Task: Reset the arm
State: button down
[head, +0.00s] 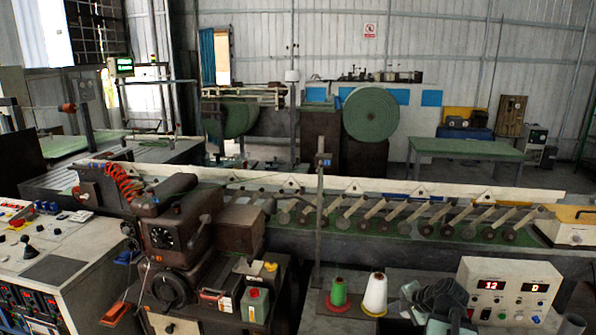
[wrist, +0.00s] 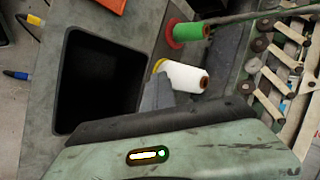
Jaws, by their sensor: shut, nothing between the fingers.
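My gripper (wrist: 157,94) shows in the wrist view as grey fingers that are shut and empty, beyond the green-grey housing at the bottom. Part of my arm and gripper also shows at the bottom right of the head view, just right of a white thread cone. In the wrist view the fingers overlap the edge of the white thread cone (wrist: 188,77); I cannot tell how far apart they are in depth. The cone (head: 374,295) stands upright in the head view, beside a green thread spool (head: 338,291).
A control box (head: 509,292) with red digits stands right of my arm. A long conveyor machine (head: 400,240) with rollers runs behind the cones. A dark machine head (head: 172,232) and a red-capped green canister (head: 255,306) are at left. A dark rectangular recess (wrist: 98,85) shows in the wrist view.

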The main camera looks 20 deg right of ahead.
jog(key=w+a+f+n+g+y+b, duration=0.1)
jog(key=w+a+f+n, duration=0.15)
jog(key=a, duration=0.75)
jog(key=w+a+f+n+g+y+b, duration=0.1)
jog(key=w+a+f+n+g, duration=0.15)
jog(key=a, duration=0.65)
jog(key=w+a+f+n+b, duration=0.1)
jog(key=w+a+f+n, duration=0.15)
jog(key=a, duration=0.75)
jog(key=s+a+f+n+g+b, duration=0.25)
jog(key=a+n, duration=0.35)
jog(key=a, duration=0.6)
jog(key=s+d+n+h, duration=0.1)
jog(key=s+d+f+g+h, duration=0.1)
jog(key=s+d+n+g, duration=0.1)
jog(key=s, duration=0.1)
jog(key=shift+d+f+n+h+p, duration=0.3)
jog(key=shift+d+n+h+p, duration=0.05)
jog(key=shift+d+h+p, duration=0.05)
